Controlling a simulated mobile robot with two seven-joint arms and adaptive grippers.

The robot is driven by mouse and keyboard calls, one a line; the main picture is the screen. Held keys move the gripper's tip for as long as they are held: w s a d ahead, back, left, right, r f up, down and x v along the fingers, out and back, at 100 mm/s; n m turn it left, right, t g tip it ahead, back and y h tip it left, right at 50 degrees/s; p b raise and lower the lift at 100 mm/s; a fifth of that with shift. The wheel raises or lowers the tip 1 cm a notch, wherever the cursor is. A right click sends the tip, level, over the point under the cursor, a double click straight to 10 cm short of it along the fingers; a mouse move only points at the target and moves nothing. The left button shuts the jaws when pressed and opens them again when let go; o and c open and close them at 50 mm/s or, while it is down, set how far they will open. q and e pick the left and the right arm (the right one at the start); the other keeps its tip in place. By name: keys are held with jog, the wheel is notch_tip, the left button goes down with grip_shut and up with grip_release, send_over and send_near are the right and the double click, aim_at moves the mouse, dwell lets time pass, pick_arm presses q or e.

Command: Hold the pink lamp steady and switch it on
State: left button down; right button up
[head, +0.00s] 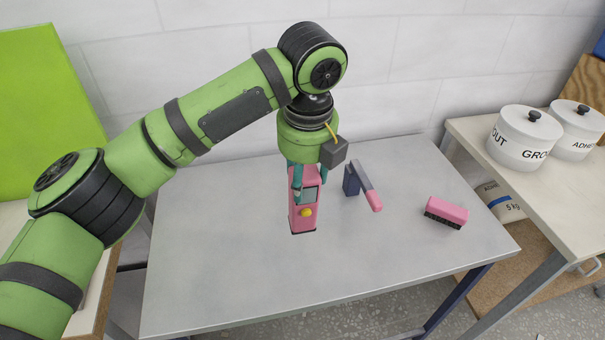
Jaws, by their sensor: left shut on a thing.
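The pink lamp (303,217) is a boxy pink body with a grey panel and a round yellow button (306,212) on its front face. It stands upright at the middle of the grey table, with its dark base at or very near the tabletop. My left gripper (309,181) comes down from above and is shut on the upper part of the lamp, its teal fingers on either side. The fingers hide part of the lamp's top. No glow shows on the lamp. My right gripper is not in view.
A pink-handled tool (374,200) rests against a dark blue block (351,180) just right of the lamp. A pink brush (446,209) with dark bristles lies farther right. White lidded jars (521,150) stand on the side bench. The table's front and left are clear.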

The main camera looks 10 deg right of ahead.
pick_arm(q)
jog(key=w+a+f, duration=0.4)
jog(key=a+f, duration=0.6)
jog(key=shift+w+f+b, duration=0.15)
jog(key=shift+f+b, duration=0.25)
dwell(1.4)
jog(key=shift+f+p, duration=0.15)
jog(key=shift+p, duration=0.25)
jog(key=shift+s+f, duration=0.2)
jog(key=shift+s, duration=0.05)
dwell(0.3)
jog(key=c, duration=0.7)
grip_release()
jog(key=shift+w, duration=0.15)
jog(key=shift+r, duration=0.1)
